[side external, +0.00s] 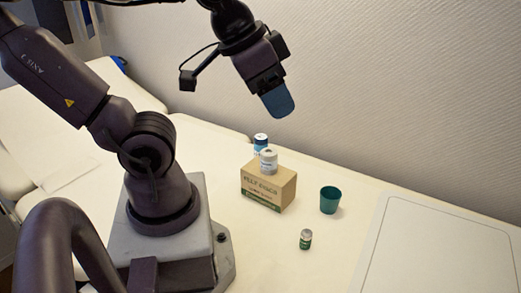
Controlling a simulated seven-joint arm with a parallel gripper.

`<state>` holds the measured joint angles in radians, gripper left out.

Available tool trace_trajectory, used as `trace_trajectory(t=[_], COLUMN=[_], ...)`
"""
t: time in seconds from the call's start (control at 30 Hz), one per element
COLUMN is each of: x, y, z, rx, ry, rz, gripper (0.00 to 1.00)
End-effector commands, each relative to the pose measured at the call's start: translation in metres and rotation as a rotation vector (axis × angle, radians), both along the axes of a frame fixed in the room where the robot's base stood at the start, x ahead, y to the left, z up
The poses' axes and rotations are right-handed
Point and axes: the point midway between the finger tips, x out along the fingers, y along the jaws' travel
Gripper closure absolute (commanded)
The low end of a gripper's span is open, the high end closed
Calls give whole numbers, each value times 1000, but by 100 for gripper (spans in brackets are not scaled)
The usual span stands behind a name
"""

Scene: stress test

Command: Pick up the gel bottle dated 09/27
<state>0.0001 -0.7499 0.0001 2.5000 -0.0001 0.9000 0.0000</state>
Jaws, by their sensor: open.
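Several small containers might be the gel bottle; no date can be read on any of them. A white bottle with a grey-white cap (268,162) stands upright on or against a brown cardboard box (276,191). A blue-and-white bottle (260,143) stands just behind it, its lower part hidden. A small bottle with a green label and pale cap (305,240) stands on the table in front of the box, to the right. My gripper (278,101) is open and empty, high above and behind the box, with blue fingers pointing down, touching nothing.
A teal cup (330,200) stands right of the box. A flat white panel (430,255) lies at the right on the cream table (345,265). A textured wall (400,90) rises behind. The table around the green-labelled bottle is clear.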

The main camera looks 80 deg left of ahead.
Motion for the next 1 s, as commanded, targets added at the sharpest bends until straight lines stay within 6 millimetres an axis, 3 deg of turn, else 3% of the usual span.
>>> trace_trajectory(t=[0.07, 0.2, 0.57, 0.77, 1.0], x=[0, 0, 5, 27, 54], y=[0, 0, 6, 45, 115], z=[0, 0, -3, -25, -66], rx=[0, 0, 28, 186, 424], ry=[0, 0, 40, 274, 657], rz=[0, 0, -1, -16, -77], gripper=[48, 24, 24, 24, 24])
